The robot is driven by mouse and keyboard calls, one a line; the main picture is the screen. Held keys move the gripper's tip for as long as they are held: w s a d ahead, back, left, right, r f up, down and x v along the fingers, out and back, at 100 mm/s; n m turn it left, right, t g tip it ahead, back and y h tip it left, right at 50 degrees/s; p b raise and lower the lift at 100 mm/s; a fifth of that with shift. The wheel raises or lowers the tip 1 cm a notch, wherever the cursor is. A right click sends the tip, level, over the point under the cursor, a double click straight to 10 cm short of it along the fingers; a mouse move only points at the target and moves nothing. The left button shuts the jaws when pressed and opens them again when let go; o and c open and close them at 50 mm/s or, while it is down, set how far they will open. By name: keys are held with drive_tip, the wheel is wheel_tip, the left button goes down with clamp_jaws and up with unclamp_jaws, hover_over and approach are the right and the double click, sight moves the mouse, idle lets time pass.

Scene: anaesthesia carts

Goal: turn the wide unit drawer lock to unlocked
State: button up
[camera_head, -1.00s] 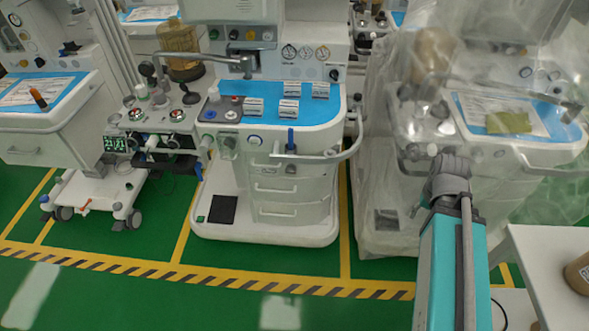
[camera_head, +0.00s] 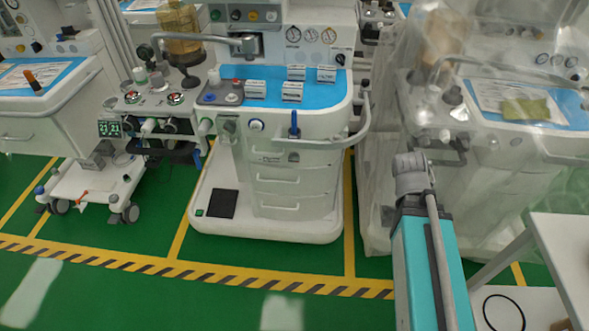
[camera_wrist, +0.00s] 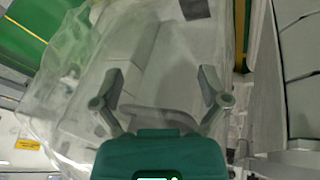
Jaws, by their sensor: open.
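The wide white anaesthesia unit (camera_head: 225,212) stands in the middle of the head view, with a blue worktop (camera_head: 270,98) and a stack of drawers (camera_head: 291,180). A small dark round fitting (camera_head: 293,157) on its top drawer front may be the drawer lock; its turn position is too small to tell. A blue upright part (camera_head: 294,127) sits above it at the worktop edge. My gripper (camera_wrist: 160,78) is open and empty in the wrist view, pointing toward the plastic-draped unit (camera_wrist: 85,75). In the head view my arm is right of the wide unit, apart from it; my fingers are not discernible there.
A plastic-draped unit (camera_head: 405,170) stands close on the right. A white table (camera_head: 570,255) is at the lower right. A white cart (camera_head: 50,115) stands on the left. A curved rail (camera_head: 340,140) juts from the wide unit. Green floor (camera_head: 150,300) in front is clear.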

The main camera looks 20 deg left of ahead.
drive_tip(key=w+a+f+t+b, duration=0.1)
drive_tip(key=a+b, duration=0.1)
drive_tip(key=w+a+f+t+h+b, duration=0.1)
drive_tip(key=a+f+t+b, duration=0.1)
drive_tip(key=a+b, duration=0.1)
drive_tip(key=w+a+f+t+b, duration=0.1)
drive_tip(key=w+a+b, duration=0.1)
drive_tip(key=shift+a+f+t+b, duration=0.25)
drive_tip(key=shift+f+t+b, duration=0.1)
drive_tip(key=shift+t+b, duration=0.05)
drive_tip(key=n+t+y+b, duration=0.4)
drive_tip(key=t+y+b, duration=0.5)
drive_tip(key=b, duration=0.9)
approach(294, 161)
drive_tip(key=s, duration=0.3)
drive_tip(key=shift+d+f, duration=0.1)
drive_tip(key=shift+d, duration=0.1)
drive_tip(key=shift+x, duration=6.9)
drive_tip(key=shift+d, duration=0.1)
drive_tip(key=c, duration=1.2)
